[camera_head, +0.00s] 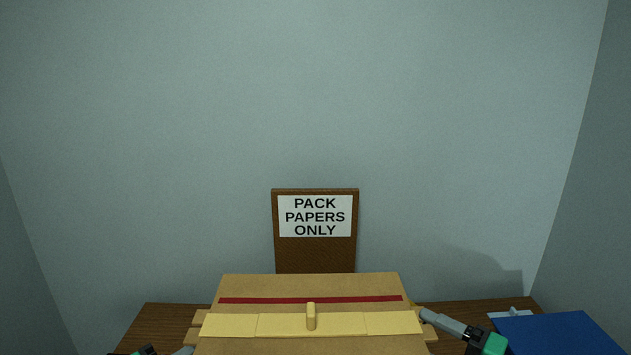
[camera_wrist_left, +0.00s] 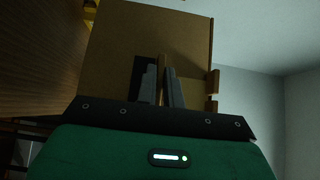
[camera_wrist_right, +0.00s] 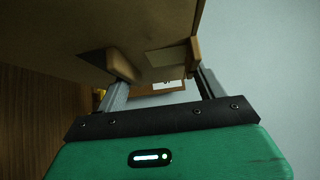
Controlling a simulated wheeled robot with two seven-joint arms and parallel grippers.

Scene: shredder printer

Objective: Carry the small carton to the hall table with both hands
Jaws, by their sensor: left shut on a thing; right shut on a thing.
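The small carton (camera_head: 310,284) is tan, with a dark red stripe and a pale yellow band with a small knob across its top. It sits level at the bottom centre of the head view, in front of or over the wooden hall table (camera_head: 165,317). My right gripper (camera_head: 428,315) is shut on the carton's right side; its fingers (camera_wrist_right: 165,85) stand wide around tan side pieces. My left gripper (camera_wrist_left: 162,82) is shut on a thin tan handle piece on the carton's left side. The carton's underside contact with the table is hidden.
A brown board (camera_head: 315,255) with a white sign reading PACK PAPERS ONLY stands behind the carton, near the wall. A blue object (camera_head: 550,334) is at the right, by a small light grey item (camera_head: 512,314). Bare table shows left of the carton. Walls close in on both sides.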

